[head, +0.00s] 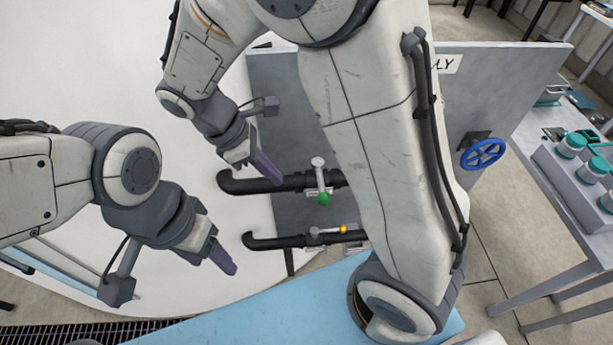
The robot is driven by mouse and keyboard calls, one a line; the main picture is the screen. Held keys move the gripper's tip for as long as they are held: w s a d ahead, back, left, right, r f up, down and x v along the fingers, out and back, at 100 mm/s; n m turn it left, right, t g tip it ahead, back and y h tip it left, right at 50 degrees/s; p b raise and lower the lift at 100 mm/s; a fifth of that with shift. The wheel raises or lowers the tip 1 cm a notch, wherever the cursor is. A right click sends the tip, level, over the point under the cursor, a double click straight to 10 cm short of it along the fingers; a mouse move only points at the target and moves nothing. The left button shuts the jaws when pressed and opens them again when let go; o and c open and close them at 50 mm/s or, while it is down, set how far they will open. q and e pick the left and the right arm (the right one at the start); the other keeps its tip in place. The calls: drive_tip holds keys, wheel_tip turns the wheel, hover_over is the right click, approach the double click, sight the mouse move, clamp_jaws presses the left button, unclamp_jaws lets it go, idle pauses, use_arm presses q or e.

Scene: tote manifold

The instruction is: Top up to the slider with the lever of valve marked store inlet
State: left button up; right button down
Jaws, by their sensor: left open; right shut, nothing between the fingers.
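Two black pipes come off a grey panel (290,95). The upper pipe (245,186) has a valve whose lever ends in a green knob (323,198). The lower pipe (270,242) has a valve whose lever ends in a yellow knob (343,230). Small tags by the valves are too small to read, so I cannot tell which is store inlet. I cannot make out a slider. My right gripper (266,170) is shut and empty, just above the upper pipe, left of the green-knobbed lever. My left gripper (224,260) is open and empty, left of the lower pipe's end.
A large white rounded surface (80,90) fills the left. My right arm hides part of the panel and its sign (447,64), of which "LY" shows. A blue handwheel (483,153) is on the panel's right. A side table with green-lidded jars (572,145) stands at right.

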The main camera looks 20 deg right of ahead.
sight(321, 181)
drive_tip(key=d+f, duration=0.1)
drive_tip(key=d, duration=0.1)
drive_tip(key=s+d+f+p, duration=0.1)
drive_tip(key=d+f, duration=0.1)
drive_tip(key=s+d+f+p, duration=0.1)
drive_tip(key=d, duration=0.1)
drive_tip(key=shift+d+f, duration=0.2)
drive_tip(key=shift+f, duration=0.1)
